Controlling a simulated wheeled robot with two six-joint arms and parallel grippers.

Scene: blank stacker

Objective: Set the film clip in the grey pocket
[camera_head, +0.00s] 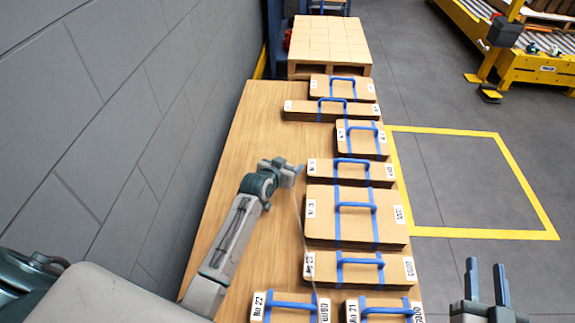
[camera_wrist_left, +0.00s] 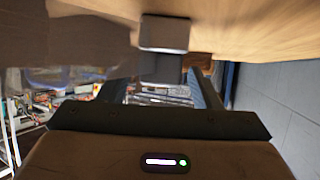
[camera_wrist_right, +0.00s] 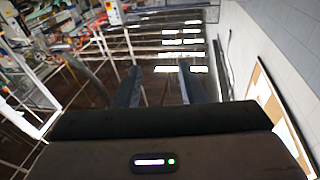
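I cannot make out a film clip or a grey pocket for sure in any view. In the left wrist view a small grey block (camera_wrist_left: 164,33) shows at the wooden surface, beyond the fingers; I cannot tell what it is. My left gripper (camera_head: 297,170) is above the wooden table (camera_head: 262,125), left of the cardboard packs. Its fingers are apart with nothing seen held between them, also in the left wrist view (camera_wrist_left: 160,92). A thin pale line runs down from near it. My right gripper (camera_head: 488,280) is open and empty over the floor, right of the table.
Several flat cardboard packs (camera_head: 326,218) with blue straps, handles and white labels line the table's right side. A stack on a pallet (camera_head: 330,42) stands at the far end. A grey wall (camera_head: 110,120) runs along the left. The yellow-outlined floor area (camera_head: 465,185) is clear.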

